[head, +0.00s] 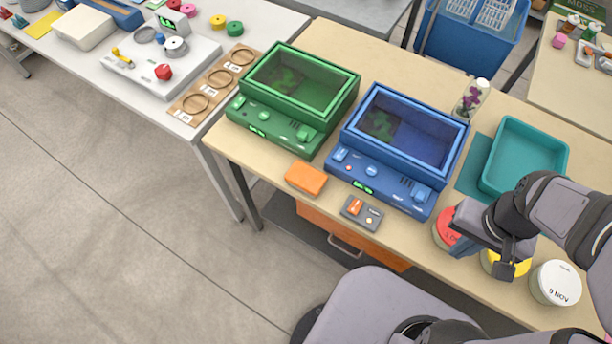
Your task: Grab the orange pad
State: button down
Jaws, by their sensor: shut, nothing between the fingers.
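The orange pad (306,178) is a small flat block lying on the wooden table near its front edge, in front of the green box (293,90). All of its top shows. My gripper (468,246) is at the right of the head view, above the jars at the table's front. It is well to the right of the pad and apart from it. The gripper is shut and holds nothing. Its fingers are small and partly hidden against the jars.
A blue box (404,140) and a grey switch block (362,213) stand between my gripper and the pad. Red-lidded (446,232), yellow-lidded (520,264) and white-lidded (556,282) jars stand below my arm. A teal tray (523,155) and a glass vial (470,101) are behind.

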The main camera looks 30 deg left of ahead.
dwell(0.3)
grip_release()
dwell(0.3)
jog(key=shift+r, duration=0.1)
